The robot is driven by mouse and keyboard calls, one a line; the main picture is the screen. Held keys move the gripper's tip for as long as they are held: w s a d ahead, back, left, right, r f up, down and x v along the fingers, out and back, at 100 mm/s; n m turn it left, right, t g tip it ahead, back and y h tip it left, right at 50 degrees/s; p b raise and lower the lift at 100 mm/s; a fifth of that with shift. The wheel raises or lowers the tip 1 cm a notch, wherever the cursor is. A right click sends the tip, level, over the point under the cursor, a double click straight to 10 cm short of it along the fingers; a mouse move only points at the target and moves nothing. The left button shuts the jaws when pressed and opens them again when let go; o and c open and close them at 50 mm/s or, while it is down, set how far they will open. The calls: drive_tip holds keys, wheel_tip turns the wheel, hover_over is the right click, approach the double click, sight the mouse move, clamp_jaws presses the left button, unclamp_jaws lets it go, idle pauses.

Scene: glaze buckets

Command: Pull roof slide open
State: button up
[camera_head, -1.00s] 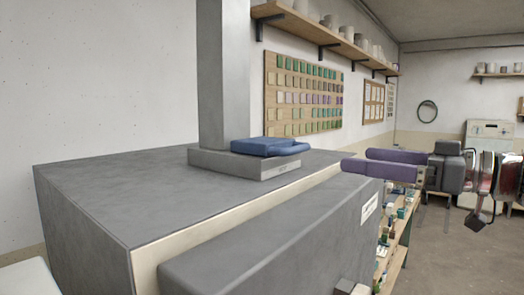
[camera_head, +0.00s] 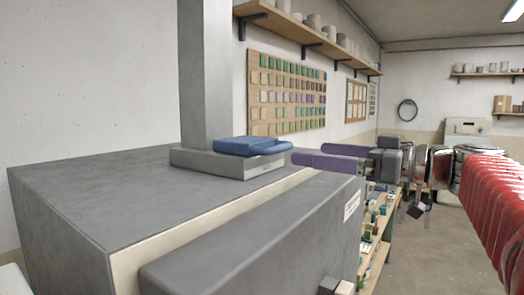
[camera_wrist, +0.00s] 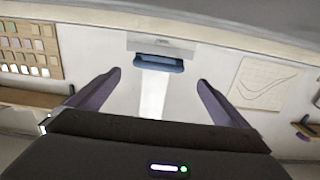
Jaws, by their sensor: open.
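The roof slide has a blue handle (camera_head: 250,146) at the grey block (camera_head: 222,163) around the foot of the square flue, on top of the big grey kiln (camera_head: 95,185). The handle also shows at upper middle in the wrist view (camera_wrist: 158,64). My gripper (camera_head: 293,156) has purple fingers and comes in from the right, its tips close to the handle's right end in the head view. In the wrist view my gripper (camera_wrist: 159,78) is open and empty, its fingers spread either side of the handle, which appears just ahead of the tips. I cannot tell if anything touches.
A long grey housing (camera_head: 265,235) runs along the kiln's near side. A shelf (camera_head: 310,32) with pots and a board of glaze tiles (camera_head: 287,95) are on the wall behind. A low bench (camera_head: 375,235) with small jars stands right of the kiln.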

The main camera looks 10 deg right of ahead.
sight(282, 150)
drive_tip(key=shift+x, duration=4.1)
drive_tip(key=shift+c, duration=0.3)
drive_tip(key=shift+f, duration=0.1)
drive_tip(key=c, duration=1.2)
drive_tip(key=shift+s+a, duration=0.1)
